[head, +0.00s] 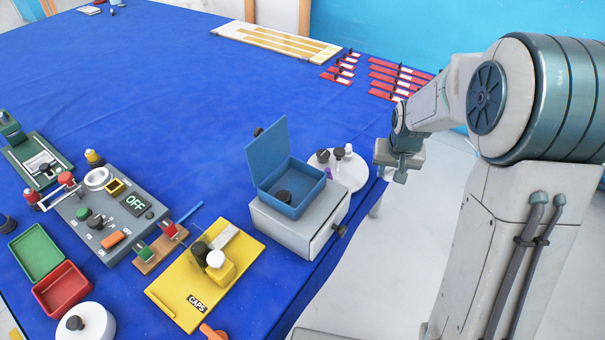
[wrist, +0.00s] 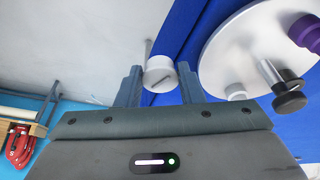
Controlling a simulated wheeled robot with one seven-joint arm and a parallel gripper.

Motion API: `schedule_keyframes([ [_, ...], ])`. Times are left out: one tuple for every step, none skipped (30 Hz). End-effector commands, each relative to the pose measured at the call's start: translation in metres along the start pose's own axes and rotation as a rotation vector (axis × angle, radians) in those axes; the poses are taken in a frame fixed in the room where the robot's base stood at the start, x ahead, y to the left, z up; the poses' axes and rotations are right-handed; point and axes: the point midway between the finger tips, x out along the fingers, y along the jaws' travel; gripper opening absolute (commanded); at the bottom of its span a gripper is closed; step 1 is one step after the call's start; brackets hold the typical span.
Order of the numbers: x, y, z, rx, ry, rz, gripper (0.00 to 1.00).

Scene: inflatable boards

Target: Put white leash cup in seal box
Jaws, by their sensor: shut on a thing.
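My gripper (head: 400,174) is beside the table's right edge in the head view, right of the white round stand. In the wrist view its two fingers (wrist: 160,88) are shut on a small white cylinder, the white leash cup (wrist: 159,71), with a thin grey pin at its far end. The cup cannot be made out in the head view. An open blue box (head: 315,195) with a raised lid stands on a white drawer unit and holds a dark round piece. An open red box (head: 62,290) with a green lid lies lower left. No label shows which is the seal box.
The white round stand (head: 351,178) carries white, black and purple pieces; it also shows in the wrist view (wrist: 235,62). The drawer unit (head: 285,228) has a dark knob. A yellow CAPS board (head: 190,285) and a grey control panel (head: 105,228) stand left. The table's middle is clear.

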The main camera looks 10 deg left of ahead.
Motion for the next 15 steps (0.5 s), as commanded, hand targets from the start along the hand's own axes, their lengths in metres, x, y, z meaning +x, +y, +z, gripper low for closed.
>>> schedule_keyframes([
  [-0.027, -0.023, -0.009, -0.021, 0.012, -0.008, 0.13],
  [-0.042, -0.034, -0.012, -0.028, 0.012, -0.010, 0.13],
  [-0.060, -0.048, -0.014, -0.036, 0.011, -0.012, 0.13],
  [-0.074, -0.058, -0.015, -0.041, 0.010, -0.012, 0.13],
  [-0.088, -0.067, -0.015, -0.043, 0.011, -0.013, 0.13],
  [-0.105, -0.077, -0.015, -0.048, 0.009, -0.014, 0.13],
  [-0.117, -0.084, -0.015, -0.050, 0.009, -0.013, 0.13],
  [-0.128, -0.090, -0.014, -0.052, 0.009, -0.013, 0.13],
  [-0.141, -0.098, -0.012, -0.054, 0.008, -0.012, 0.13],
  [-0.150, -0.102, -0.011, -0.054, 0.007, -0.012, 0.13],
  [-0.158, -0.106, -0.010, -0.055, 0.008, -0.012, 0.13],
  [-0.167, -0.111, -0.008, -0.055, 0.007, -0.011, 0.13],
  [-0.172, -0.113, -0.007, -0.055, 0.005, -0.011, 0.13],
  [-0.176, -0.115, -0.006, -0.056, 0.006, -0.011, 0.13],
  [-0.179, -0.118, -0.004, -0.057, 0.005, -0.009, 0.13],
])
